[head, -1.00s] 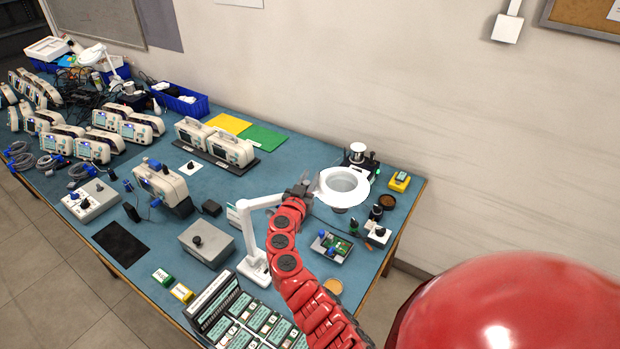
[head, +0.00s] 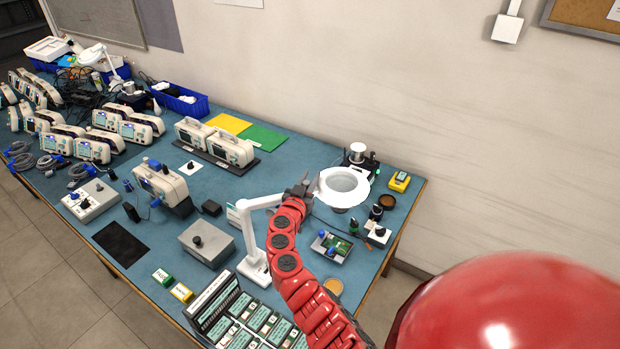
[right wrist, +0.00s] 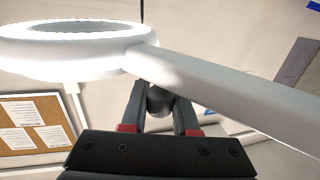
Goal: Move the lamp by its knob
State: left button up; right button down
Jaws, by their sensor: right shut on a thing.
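The white magnifier lamp (head: 254,243) stands on the blue bench, with its arm reaching right to a ring-shaped head (head: 343,186). In the right wrist view the lit ring (right wrist: 75,50) fills the upper left and the white arm (right wrist: 230,90) runs to the lower right. My right gripper (head: 304,187) is at the joint beside the ring head. In the right wrist view its fingers (right wrist: 160,105) are shut on a rounded grey knob (right wrist: 158,100) under the joint. The knob is partly hidden by the fingers. My left gripper is not in view.
A small green circuit board in a holder (head: 332,246) and a white box with a black knob (head: 378,235) lie near the ring. A grey box with a knob (head: 205,242) is left of the lamp base. A rack of labelled cases (head: 245,315) stands in front. Several monitors fill the left.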

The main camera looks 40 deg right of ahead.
jog(key=w+a+n+t+y+b, duration=0.1)
jog(key=w+a+n+t+y, duration=0.1)
jog(key=w+n+t+y, duration=0.5)
jog(key=w+n+y, duration=0.1)
jog(key=w+y, duration=0.2)
jog(key=w, duration=0.4)
jog(key=shift+a+y+b, duration=0.15)
jog(key=shift+y+b, duration=0.15)
jog(key=shift+w+a+r, duration=0.1)
jog(key=shift+a, duration=0.05)
dwell(0.5)
jog(key=c, duration=0.9)
grip_release()
jog(key=shift+c, duration=0.2)
jog(key=shift+o, duration=1.3)
jog(key=shift+w, duration=0.2)
